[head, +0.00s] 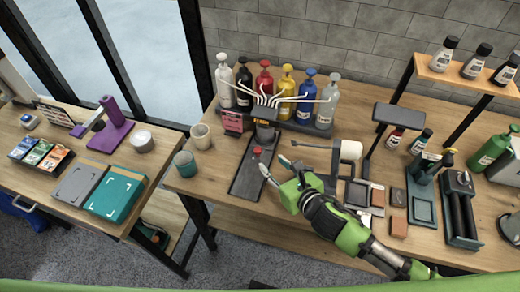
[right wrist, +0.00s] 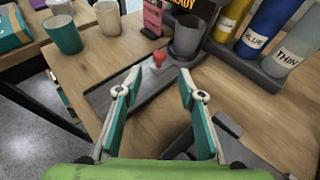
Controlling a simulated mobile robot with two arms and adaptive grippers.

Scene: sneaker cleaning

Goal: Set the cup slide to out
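The cup slide is a dark grey flat track (head: 246,180) on the wooden table, running from the bottle rack toward the front edge. Its red knob (head: 257,151) stands near the far part of the track, just in front of a dark grey cup (head: 265,134) at the far end. The right wrist view also shows the red knob (right wrist: 159,57) and the cup (right wrist: 188,38). My right gripper (head: 275,166) is open and empty, to the near right of the knob. In the right wrist view its fingertips (right wrist: 152,83) are spread, with the knob beyond them. My left gripper is not in view.
Coloured pump bottles (head: 286,85) stand in a rack behind the cup. Two cups, beige (head: 201,136) and teal (head: 185,164), stand left of the track. A white roll on a stand (head: 350,151) and small blocks are to the right. The near left table corner is clear.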

